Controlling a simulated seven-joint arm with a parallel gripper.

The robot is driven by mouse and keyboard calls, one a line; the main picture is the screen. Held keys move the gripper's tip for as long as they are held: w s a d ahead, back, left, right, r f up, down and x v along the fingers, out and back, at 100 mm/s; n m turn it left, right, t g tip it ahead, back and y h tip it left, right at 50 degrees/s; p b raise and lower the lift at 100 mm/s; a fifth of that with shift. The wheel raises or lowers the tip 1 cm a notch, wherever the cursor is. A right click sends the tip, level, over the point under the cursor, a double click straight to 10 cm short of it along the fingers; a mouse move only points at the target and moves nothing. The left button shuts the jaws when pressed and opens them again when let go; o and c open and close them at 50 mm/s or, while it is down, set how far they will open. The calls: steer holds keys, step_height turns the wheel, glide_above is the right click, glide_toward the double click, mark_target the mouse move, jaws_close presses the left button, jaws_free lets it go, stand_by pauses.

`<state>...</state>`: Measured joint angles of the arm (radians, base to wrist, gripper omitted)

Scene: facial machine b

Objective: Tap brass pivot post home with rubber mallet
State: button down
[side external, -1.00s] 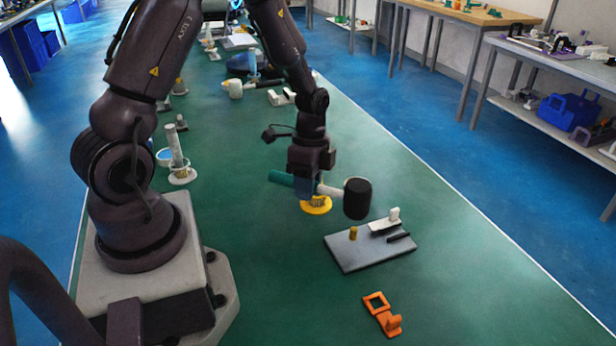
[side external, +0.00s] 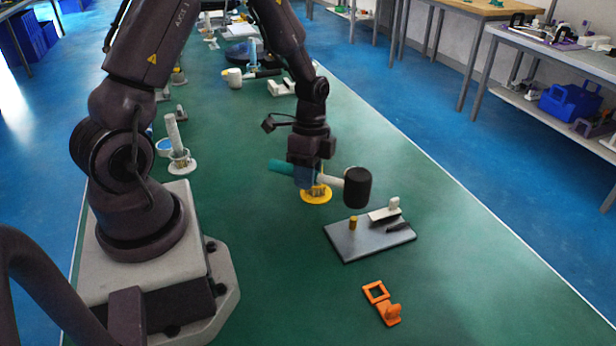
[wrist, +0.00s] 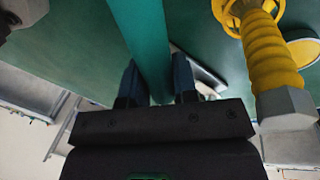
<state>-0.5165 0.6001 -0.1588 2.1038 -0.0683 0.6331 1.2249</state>
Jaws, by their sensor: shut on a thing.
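The rubber mallet has a black head (side external: 357,187), a pale shaft and a teal grip (side external: 281,166). My gripper (side external: 306,183) is shut on the mallet's handle and holds it above the table, the head pointing right. In the wrist view the teal handle (wrist: 143,45) runs between the two fingers of my gripper (wrist: 158,85). The brass pivot post (side external: 353,222) stands upright on the grey base plate (side external: 350,247). The mallet head is above the post and slightly beyond it, apart from it. How deep the post sits cannot be told.
A white block (side external: 385,212) and a dark bar (side external: 398,227) are on the plate. An orange bracket (side external: 382,302) lies in front. A yellow round base (side external: 316,196) stands below my gripper; a yellow ribbed part (wrist: 263,50) shows in the wrist view. Green table to the right is clear.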

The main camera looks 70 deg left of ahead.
steer(key=x, duration=0.3)
steer(key=a+x, duration=0.1)
steer(key=shift+w+d+f, duration=0.15)
steer(key=shift+w+f, duration=0.1)
steer(key=shift+f, duration=0.15)
steer(key=shift+w+r, duration=0.1)
steer(key=shift+r, duration=0.25)
steer(key=shift+s+d+v, duration=0.1)
steer(key=shift+d+v, duration=0.05)
steer(key=shift+v, duration=0.7)
steer(key=shift+s+d+v, duration=0.1)
steer(key=shift+d+v, duration=0.05)
steer(key=shift+v, duration=0.7)
steer(key=shift+r, duration=0.15)
steer(key=v, duration=0.3)
steer(key=d+v, duration=0.1)
steer(key=shift+s+a+r, duration=0.15)
steer(key=shift+s+r, duration=0.1)
steer(key=shift+r, duration=0.25)
steer(key=shift+s+f, duration=0.1)
steer(key=shift+f, duration=0.1)
steer(key=shift+w+a+x, duration=0.15)
steer(key=shift+a+x, duration=0.05)
steer(key=shift+x, duration=0.9)
steer(key=shift+w+a+x, duration=0.1)
steer(key=shift+a+x, duration=0.1)
steer(key=shift+x, duration=0.9)
steer(key=shift+f, duration=0.15)
